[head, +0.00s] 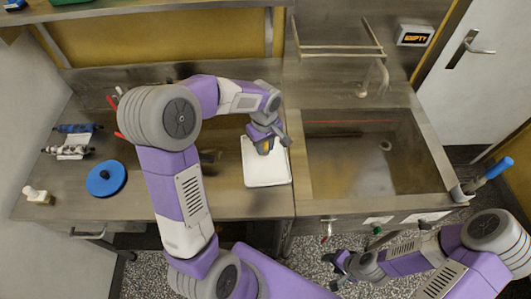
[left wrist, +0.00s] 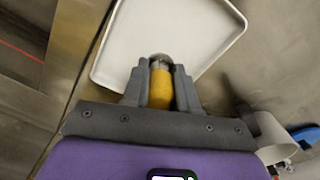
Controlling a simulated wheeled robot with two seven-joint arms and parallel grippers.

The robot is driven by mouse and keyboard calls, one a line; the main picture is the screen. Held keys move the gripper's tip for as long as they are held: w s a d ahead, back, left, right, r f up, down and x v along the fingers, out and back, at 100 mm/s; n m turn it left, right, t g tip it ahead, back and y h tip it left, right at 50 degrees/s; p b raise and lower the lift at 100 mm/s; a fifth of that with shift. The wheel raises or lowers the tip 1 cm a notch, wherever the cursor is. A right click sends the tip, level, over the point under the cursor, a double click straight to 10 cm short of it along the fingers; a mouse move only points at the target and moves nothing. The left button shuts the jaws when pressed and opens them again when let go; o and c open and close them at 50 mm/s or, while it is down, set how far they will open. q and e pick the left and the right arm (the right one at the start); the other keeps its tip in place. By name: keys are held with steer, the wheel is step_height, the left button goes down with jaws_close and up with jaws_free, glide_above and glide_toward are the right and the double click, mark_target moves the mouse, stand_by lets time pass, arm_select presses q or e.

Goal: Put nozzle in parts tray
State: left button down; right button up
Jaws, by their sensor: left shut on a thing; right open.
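The nozzle (left wrist: 161,88) is a yellow cylinder with a metal end. My left gripper (head: 264,144) is shut on it. In the left wrist view, the nozzle sits between the two grey fingers, with its metal end pointing toward the white parts tray (head: 268,177). The tray is shallow and rectangular, lies on the steel counter, and its visible floor is empty. It also shows in the left wrist view (left wrist: 122,42). The nozzle is over the tray's near part in that view; I cannot tell whether it touches. My right gripper (head: 338,268) is open and empty, in front of the counter.
A sink (head: 350,165) lies right of the tray, with a tap and wire rack behind. A blue disc (head: 106,178), a white stamp-like item (head: 37,195) and a rack of dark rollers (head: 72,142) are at the left. A blue-handled tool (head: 490,172) stands at the sink's right edge.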

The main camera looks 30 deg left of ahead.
mark_target(265, 153)
arm_select(q)
steer(key=shift+f+b, duration=0.4)
steer(key=shift+f, duration=1.9)
steer(key=shift+f, duration=0.15)
steer(key=c, duration=0.9)
jaws_free()
steer(key=shift+r, duration=0.2)
step_height(265, 153, up, 12)
steer(key=shift+p, duration=1.15)
